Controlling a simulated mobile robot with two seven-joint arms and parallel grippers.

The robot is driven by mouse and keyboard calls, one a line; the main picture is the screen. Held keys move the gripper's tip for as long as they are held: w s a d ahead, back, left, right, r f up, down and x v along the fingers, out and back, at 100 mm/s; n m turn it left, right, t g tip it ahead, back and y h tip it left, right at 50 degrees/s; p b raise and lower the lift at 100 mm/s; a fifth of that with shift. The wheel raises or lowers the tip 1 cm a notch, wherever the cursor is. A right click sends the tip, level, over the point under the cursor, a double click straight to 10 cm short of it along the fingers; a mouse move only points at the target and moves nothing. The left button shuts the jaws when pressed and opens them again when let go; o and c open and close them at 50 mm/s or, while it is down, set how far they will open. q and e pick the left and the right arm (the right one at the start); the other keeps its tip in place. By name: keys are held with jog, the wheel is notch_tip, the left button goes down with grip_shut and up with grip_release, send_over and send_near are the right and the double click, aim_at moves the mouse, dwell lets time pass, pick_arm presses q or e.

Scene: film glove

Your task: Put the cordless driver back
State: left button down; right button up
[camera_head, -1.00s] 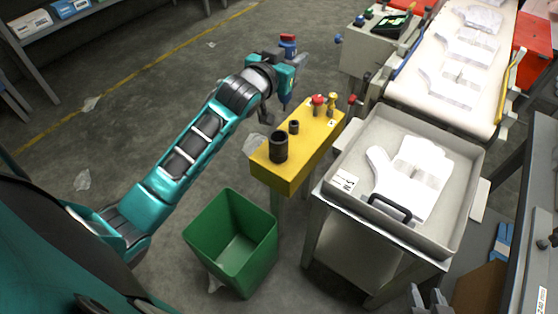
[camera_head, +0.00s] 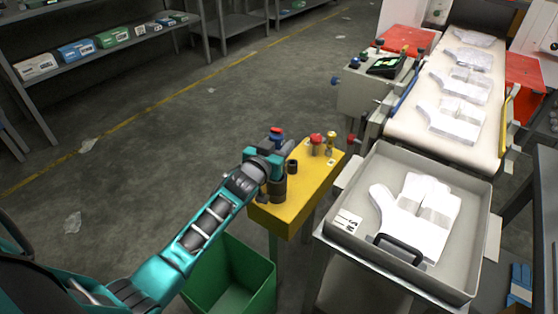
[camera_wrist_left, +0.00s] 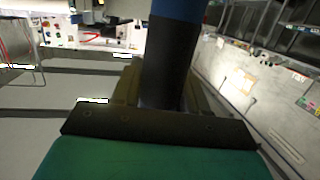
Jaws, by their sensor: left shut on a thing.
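The cordless driver (camera_head: 277,135) shows a red and blue end above my left gripper in the head view. In the left wrist view its blue and black body (camera_wrist_left: 170,55) stands between the fingers. My left gripper (camera_head: 270,170) is shut on it at the near left end of the yellow stand (camera_head: 312,195). A large black round holder (camera_head: 278,190) on the stand is directly under the gripper and partly hidden by it. I cannot tell whether the driver's lower end is inside the holder. My right gripper is out of view.
A smaller black cup (camera_head: 292,167) and red and yellow knobs (camera_head: 316,139) stand on the same stand. A green bin (camera_head: 232,280) is below the arm. A grey tray (camera_head: 345,250) with white gloves stands to the right, with a conveyor (camera_head: 405,125) behind.

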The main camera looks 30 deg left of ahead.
pick_arm(q)
notch_tip(320, 180, down, 4)
jog(key=shift+r+b, duration=0.1)
jog(key=shift+b, duration=0.55)
jog(key=shift+f, duration=0.25)
jog(key=c, duration=0.6)
grip_release()
jog(key=shift+f, duration=0.1)
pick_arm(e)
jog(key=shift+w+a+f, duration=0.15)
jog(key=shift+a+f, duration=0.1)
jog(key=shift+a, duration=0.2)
